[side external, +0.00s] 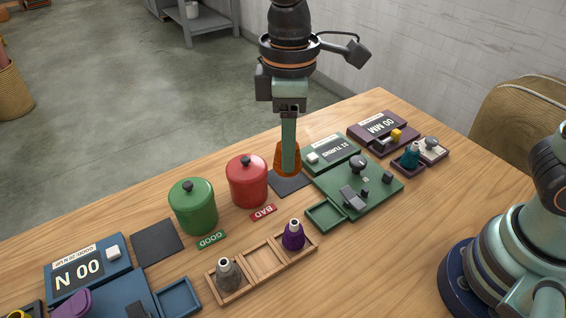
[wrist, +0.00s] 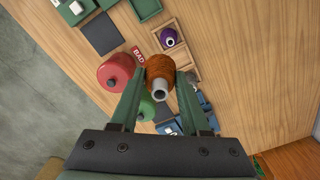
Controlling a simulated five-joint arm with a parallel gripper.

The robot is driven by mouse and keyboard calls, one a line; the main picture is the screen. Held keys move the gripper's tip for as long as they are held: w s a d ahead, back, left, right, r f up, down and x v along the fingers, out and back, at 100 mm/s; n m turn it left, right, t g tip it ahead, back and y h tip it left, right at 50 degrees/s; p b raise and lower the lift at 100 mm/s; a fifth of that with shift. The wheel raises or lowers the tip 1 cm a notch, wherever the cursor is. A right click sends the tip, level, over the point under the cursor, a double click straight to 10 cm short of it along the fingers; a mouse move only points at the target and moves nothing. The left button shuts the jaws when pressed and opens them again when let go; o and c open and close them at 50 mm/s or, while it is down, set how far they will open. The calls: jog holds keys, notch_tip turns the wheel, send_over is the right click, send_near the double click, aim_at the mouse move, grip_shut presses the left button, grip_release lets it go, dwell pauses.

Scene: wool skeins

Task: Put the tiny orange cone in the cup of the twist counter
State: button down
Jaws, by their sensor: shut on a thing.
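My gripper (side external: 289,172) is shut on the tiny orange cone (side external: 278,162). In the wrist view the cone (wrist: 159,66) sits between the two fingers (wrist: 161,78), its grey tube end toward the camera. In the side view one finger hides the cone's middle. It appears over or near the dark pad left of the twist counter; its height is hard to tell. The twist counter (side external: 382,188) is a green device with a "31 TURNS" display (side external: 332,152). Its square green cup (side external: 325,216) looks empty. The cup also shows at the top of the wrist view (wrist: 147,10).
Red (side external: 247,182) and green (side external: 193,207) lidded pots stand left of the gripper. A wooden tray (side external: 262,262) in front holds a grey cone (side external: 229,274) and a purple cone (side external: 293,236). A purple device (side external: 382,134) stands behind, a blue one (side external: 88,272) at front left.

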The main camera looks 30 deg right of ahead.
jog(key=shift+s+d+f+m, duration=0.15)
jog(key=shift+d+f+m, duration=0.2)
jog(key=shift+d+f, duration=1.65)
jog(key=shift+s+d+f+m, duration=0.3)
jog(key=shift+d+f, duration=0.85)
jog(key=shift+f, duration=1.8)
jog(key=shift+s+d+f+m, duration=0.1)
jog(key=shift+d+f+m, duration=0.35)
jog(key=shift+d+f, duration=1.55)
jog(key=shift+a+f, duration=0.25)
jog(key=shift+f, duration=0.3)
jog(key=shift+a+f, duration=0.2)
jog(key=shift+f, duration=0.3)
jog(key=shift+f, duration=0.35)
jog(key=shift+f, duration=0.7)
grip_release()
notch_tip(320, 180, up, 8)
jog(key=shift+f, duration=0.2)
